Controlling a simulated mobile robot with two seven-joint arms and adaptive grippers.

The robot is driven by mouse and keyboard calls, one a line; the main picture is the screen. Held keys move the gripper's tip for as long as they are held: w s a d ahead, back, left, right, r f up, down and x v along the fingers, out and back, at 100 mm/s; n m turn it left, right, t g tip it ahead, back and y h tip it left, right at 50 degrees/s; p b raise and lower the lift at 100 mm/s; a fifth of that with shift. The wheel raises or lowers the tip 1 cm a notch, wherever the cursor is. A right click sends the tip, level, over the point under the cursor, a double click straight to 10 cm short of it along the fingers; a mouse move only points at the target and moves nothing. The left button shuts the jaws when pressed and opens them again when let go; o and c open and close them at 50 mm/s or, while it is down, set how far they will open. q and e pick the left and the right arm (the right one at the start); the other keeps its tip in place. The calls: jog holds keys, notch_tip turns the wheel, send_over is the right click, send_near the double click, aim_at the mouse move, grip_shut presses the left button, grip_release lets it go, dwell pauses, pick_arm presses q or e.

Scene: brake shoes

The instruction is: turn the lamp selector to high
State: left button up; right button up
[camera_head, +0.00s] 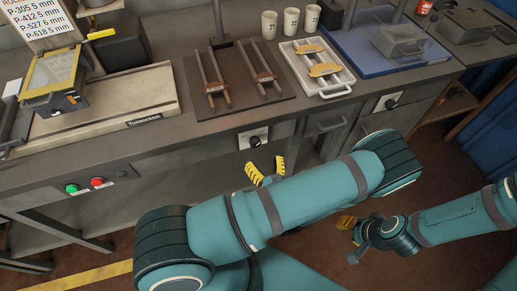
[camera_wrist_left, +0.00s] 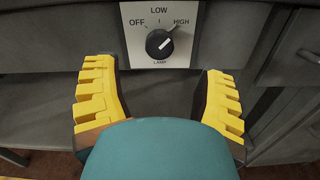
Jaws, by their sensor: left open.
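The lamp selector (camera_wrist_left: 159,43) is a round black knob on a pale plate marked OFF, LOW and HIGH, with LAMP below it. Its white pointer mark slants up and right, toward HIGH. In the head view the selector (camera_head: 255,141) is on the bench's front face. My left gripper (camera_head: 265,172) is just below it, its yellow fingers spread. In the left wrist view the open left gripper (camera_wrist_left: 160,98) has a finger on each side, below the knob and apart from it, with nothing between them. My right gripper (camera_head: 349,238) is low at the right; its jaw opening is unclear.
A second knob (camera_head: 391,103) is on the bench front farther right. Green (camera_head: 71,189) and red (camera_head: 98,183) buttons are at the left. Drawer handles (camera_head: 330,124) stick out right of the selector. A white tray (camera_head: 336,90) and cups stand on the bench.

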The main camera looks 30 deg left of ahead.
pick_arm(q)
jog(key=shift+v, duration=1.9)
jog(key=s+a+f+n+g, duration=0.35)
jog(key=s+n+g, duration=0.45)
jog(key=s+g, duration=0.3)
jog(key=s+d+f+n+g+h, duration=0.3)
jog(key=s+d+n+g+h, duration=0.4)
jog(key=n+g+h, duration=0.1)
jog(key=w+d+n+t+h, duration=0.3)
jog(key=w+d+n+h, duration=0.3)
jog(key=d+n+h, duration=0.15)
jog(key=w+a+r+n+t+h, duration=0.2)
jog(key=w+n+t, duration=0.3)
jog(key=w, duration=0.4)
jog(key=shift+w+a+r+n+t, duration=0.3)
jog(key=shift+w+r+n+t, duration=0.1)
jog(key=shift+r+n, duration=0.25)
